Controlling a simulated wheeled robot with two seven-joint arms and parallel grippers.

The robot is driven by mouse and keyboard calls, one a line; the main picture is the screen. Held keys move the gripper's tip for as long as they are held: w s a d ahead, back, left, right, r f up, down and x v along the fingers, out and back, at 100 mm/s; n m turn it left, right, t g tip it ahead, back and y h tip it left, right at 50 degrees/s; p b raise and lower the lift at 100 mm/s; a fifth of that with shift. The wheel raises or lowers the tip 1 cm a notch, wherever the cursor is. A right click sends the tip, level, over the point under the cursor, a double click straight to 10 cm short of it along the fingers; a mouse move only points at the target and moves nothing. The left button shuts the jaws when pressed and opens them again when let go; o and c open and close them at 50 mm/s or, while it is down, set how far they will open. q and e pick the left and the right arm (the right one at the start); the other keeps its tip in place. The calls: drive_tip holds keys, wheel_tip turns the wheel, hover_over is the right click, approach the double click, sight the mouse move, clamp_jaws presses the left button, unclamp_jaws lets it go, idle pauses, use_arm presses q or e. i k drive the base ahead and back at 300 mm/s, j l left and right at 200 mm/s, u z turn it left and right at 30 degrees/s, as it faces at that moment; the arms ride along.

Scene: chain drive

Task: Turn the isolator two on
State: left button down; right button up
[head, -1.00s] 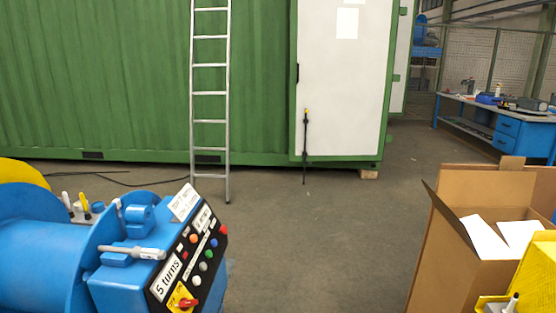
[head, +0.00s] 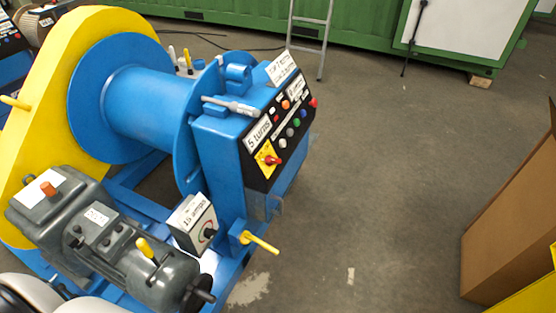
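A red rotary switch on a yellow plate (head: 267,158) sits at the lower left of the black control panel (head: 287,122) on the blue winch machine. It looks like an isolator, but I cannot read a number on it. Its red handle looks turned roughly sideways; whether it is on or off I cannot tell. Several coloured buttons and a "5 turns" label (head: 259,135) are on the same panel. Neither of my grippers is in view.
A blue drum (head: 150,100) with a yellow guard (head: 70,80) stands left of the panel. A grey motor (head: 120,250), a "15 amps" dial box (head: 195,225) and a yellow lever (head: 262,243) are below. A cardboard box (head: 515,215) stands right. The middle floor is clear.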

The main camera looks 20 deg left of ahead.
sight(269, 161)
drive_tip(key=u, duration=0.75)
drive_tip(key=i+l+u, duration=0.2)
drive_tip(key=u, duration=0.15)
drive_tip(key=i+l+u, duration=0.15)
drive_tip(key=l+u, duration=0.2)
drive_tip(key=i+l+u, duration=0.1)
drive_tip(key=l+u, duration=0.6)
drive_tip(key=l, duration=0.15)
drive_tip(key=i, duration=0.05)
